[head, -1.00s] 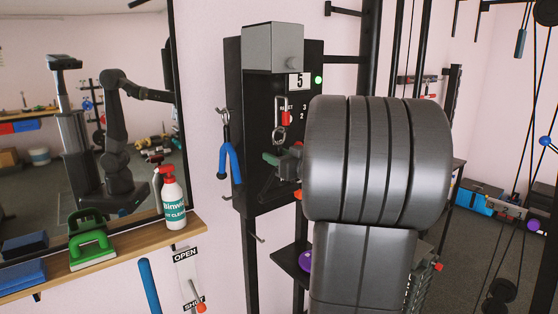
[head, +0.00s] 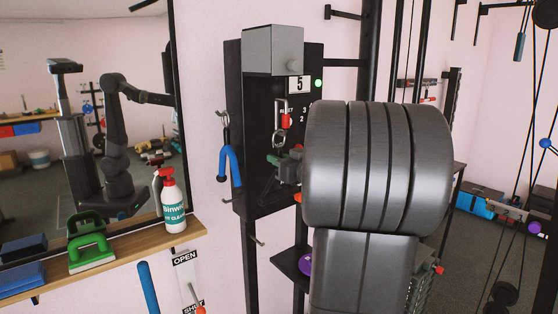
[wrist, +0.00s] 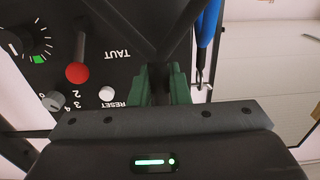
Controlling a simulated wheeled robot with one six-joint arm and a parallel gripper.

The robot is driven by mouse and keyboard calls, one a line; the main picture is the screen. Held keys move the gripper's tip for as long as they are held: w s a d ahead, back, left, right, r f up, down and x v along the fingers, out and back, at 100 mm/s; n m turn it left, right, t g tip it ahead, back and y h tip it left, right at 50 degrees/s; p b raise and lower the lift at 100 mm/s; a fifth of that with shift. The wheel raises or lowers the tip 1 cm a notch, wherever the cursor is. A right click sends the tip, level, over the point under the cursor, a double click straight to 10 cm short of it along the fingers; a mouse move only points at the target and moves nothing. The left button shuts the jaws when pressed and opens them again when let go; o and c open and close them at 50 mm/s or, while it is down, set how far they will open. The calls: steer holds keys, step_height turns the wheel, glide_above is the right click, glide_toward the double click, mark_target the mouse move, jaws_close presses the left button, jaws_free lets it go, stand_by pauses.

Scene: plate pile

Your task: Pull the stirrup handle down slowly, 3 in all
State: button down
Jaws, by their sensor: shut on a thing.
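The dark stirrup handle (wrist: 157,54) shows in the wrist view as two bars meeting between the green finger pads. My gripper (wrist: 161,84) is shut on it there. My own arm covers the right side of the unit, and the handle is hard to make out there.
A red knob (wrist: 77,72) and a white reset button (wrist: 106,93) are close left of the fingers in the wrist view. A blue-handled tool (head: 230,165) hangs left of the unit. A shelf (head: 140,238) holds a spray bottle (head: 173,205) and a green brush (head: 90,253).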

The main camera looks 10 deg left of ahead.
steer(key=shift+f+b, duration=1.2)
steer(key=shift+b, duration=0.3)
step_height(320, 180, down, 2)
steer(key=b, duration=0.3)
steer(key=shift+f, duration=0.25)
